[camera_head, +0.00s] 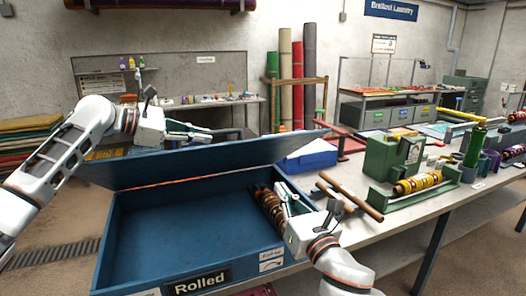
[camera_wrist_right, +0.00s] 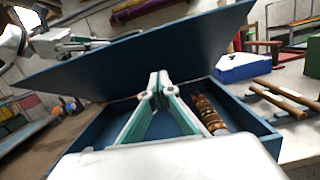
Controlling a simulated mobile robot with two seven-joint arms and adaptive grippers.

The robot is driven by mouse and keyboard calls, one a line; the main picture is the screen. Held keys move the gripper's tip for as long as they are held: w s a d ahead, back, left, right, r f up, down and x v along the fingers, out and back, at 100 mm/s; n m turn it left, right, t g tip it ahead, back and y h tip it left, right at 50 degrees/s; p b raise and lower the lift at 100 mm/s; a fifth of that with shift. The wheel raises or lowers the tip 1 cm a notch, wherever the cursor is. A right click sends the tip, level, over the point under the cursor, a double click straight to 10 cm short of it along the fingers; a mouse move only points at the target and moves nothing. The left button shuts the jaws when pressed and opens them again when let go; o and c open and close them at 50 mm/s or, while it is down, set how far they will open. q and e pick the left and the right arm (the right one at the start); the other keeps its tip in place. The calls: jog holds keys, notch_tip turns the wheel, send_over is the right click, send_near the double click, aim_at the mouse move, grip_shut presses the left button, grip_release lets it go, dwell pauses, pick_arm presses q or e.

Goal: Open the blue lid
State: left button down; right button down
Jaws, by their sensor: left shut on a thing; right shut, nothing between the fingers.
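The blue lid (camera_head: 215,160) stands raised and tilted at the back of the open blue box (camera_head: 120,240); it also shows in the wrist view (camera_wrist_right: 140,60). My left gripper (camera_head: 200,132) is at the lid's upper edge, left of its middle, and is shut on it; the exact contact is partly hidden. My right gripper (camera_head: 285,197) is over the box's right side, in front of the lid. Its fingers are closed together and empty in the wrist view (camera_wrist_right: 158,85). A dark brown ribbed roller (camera_head: 267,208) lies inside the box along the right wall, close to the right gripper.
A sign reading "Rolled" (camera_head: 197,281) is on the box's front. To the right on the table are a blue block (camera_head: 308,158), brown bars (camera_head: 350,196) and a green machine (camera_head: 393,158) with a yellow roller (camera_head: 418,184). The box's left and middle floor is bare.

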jog(key=r+n, duration=0.1)
jog(key=r, duration=0.1)
send_near(258, 143)
jog(key=w+a+f, duration=0.1)
jog(key=w+f, duration=0.1)
jog(key=w, duration=0.1)
jog(key=shift+w+a+r, duration=0.3)
jog(key=shift+w+r, duration=0.45)
jog(key=shift+r, duration=0.15)
jog(key=shift+w+a+r, duration=0.1)
jog(key=shift+w+r, duration=0.25)
jog(key=shift+r, duration=0.15)
jog(key=shift+r, duration=0.1)
